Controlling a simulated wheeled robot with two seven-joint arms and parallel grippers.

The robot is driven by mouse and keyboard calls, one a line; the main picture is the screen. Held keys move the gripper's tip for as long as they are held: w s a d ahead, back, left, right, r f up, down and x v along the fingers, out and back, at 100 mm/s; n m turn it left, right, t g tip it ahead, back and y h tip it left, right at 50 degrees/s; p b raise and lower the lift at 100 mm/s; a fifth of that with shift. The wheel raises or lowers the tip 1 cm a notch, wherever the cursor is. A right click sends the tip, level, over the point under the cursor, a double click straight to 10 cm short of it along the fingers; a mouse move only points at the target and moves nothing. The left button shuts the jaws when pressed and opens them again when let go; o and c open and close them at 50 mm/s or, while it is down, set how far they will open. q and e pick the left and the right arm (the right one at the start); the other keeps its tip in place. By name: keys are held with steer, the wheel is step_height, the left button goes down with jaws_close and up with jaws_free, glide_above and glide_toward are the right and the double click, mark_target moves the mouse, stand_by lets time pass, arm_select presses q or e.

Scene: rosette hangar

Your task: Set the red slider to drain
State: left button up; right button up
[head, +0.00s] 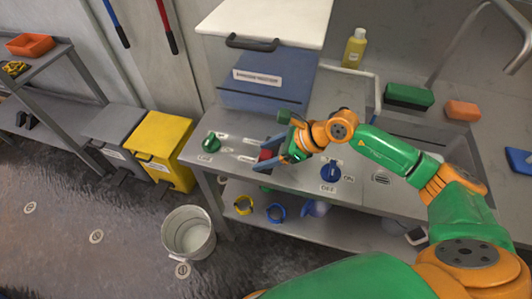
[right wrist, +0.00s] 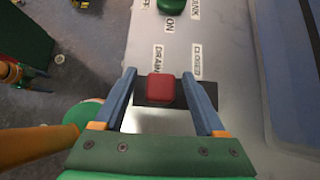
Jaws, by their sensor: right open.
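The red slider (right wrist: 161,87) is a square red knob on a dark slot in the grey panel (right wrist: 225,60). In the right wrist view it lies between the two blue fingers of my right gripper (right wrist: 160,78), with gaps on both sides. The gripper is open around it. The drain label (right wrist: 157,57) is above the knob, and the closed label (right wrist: 197,60) is further right. The slot's ends are partly hidden by the fingers. In the head view the red slider (head: 265,155) is partly covered by the gripper. My left gripper is not in view.
A green knob (head: 211,143) is left of the slider, and a blue knob (head: 330,172) is to its right. A blue box with a white lid (head: 262,20) stands behind. A yellow bin (head: 160,150) and a bucket (head: 188,235) are on the floor.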

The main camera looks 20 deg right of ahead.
steer(key=shift+s+d+r, duration=0.1)
steer(key=shift+d+r, duration=0.05)
steer(key=shift+d, duration=0.15)
steer(key=b+v, duration=0.2)
steer(key=v, duration=0.4)
steer(key=shift+s+r, duration=0.15)
steer(key=shift+r, duration=0.1)
